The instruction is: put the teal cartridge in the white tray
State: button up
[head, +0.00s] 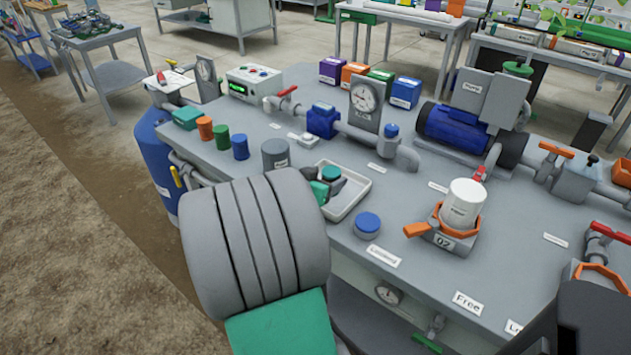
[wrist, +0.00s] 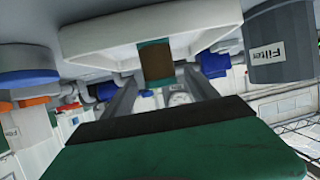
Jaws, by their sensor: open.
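In the wrist view the cartridge (wrist: 155,63), teal with a brown band, stands against the tray (wrist: 110,36), which fills the top of that upside-down picture. My gripper (wrist: 157,92) is open, one finger on each side of the cartridge. Whether a finger touches it I cannot tell. My arm covers the bench's near left in the head view.
A grey filter cup (head: 275,155) stands left of the tray and a round blue cap (head: 368,224) right of it. Orange (head: 205,129), green (head: 222,137) and blue (head: 240,147) cylinders stand farther left. Pipes and a gauge (head: 364,98) rise behind. A white canister (head: 462,204) stands right.

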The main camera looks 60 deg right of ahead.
jog(key=v, duration=0.9)
jog(key=w+a+f+n+t+y, duration=0.1)
jog(key=w+a+f+n+y, duration=0.1)
jog(key=w+a+n+y, duration=0.3)
jog(key=w+a+f+n+t, duration=0.1)
jog(key=w+a+f+t, duration=0.15)
jog(key=a, duration=0.55)
jog(key=w+a+f+n+t+y, duration=0.1)
jog(key=w+a+f+n+y, duration=0.2)
jog(key=a, duration=0.3)
jog(key=s+a+n+g+y, duration=0.25)
jog(key=a+n+y, duration=0.25)
jog(key=a+n, duration=0.95)
jog(key=a+r+m+t+p, duration=0.1)
jog(key=a+r+m+p, duration=0.1)
jog(key=r+p, duration=0.4)
jog(key=a+r+m+p, duration=0.2)
jog(key=r+p, duration=0.4)
jog(key=r, duration=0.3)
jog(key=shift+w+a+m+t+p, duration=0.35)
jog(key=shift+w+t+p, duration=0.05)
jog(key=shift+w, duration=0.05)
